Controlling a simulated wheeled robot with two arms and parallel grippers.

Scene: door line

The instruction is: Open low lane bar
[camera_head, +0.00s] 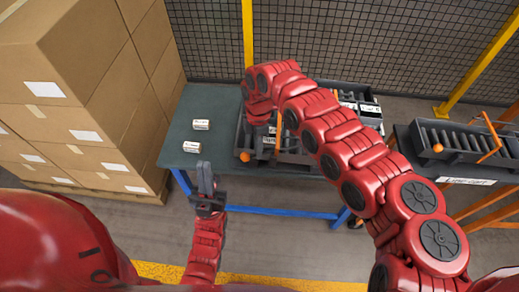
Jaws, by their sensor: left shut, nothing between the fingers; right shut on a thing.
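A dark roller lane unit (291,157) stands on the dark table at centre. An orange lane bar (278,128) shows only as a narrow upright strip beside my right gripper. An orange knob (244,156) is at the unit's front left. My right arm arches over the unit from the right. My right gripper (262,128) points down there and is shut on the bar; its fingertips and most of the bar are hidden. My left gripper (205,178) is shut and empty, pointing up in the picture, in front of the table's near edge.
Two small white labelled boxes (201,124) lie on the table's left part. Stacked cartons (75,100) rise at left. A second roller lane (465,140) with an orange bar (491,140) stands at right. A mesh fence (340,45) with yellow posts closes the back.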

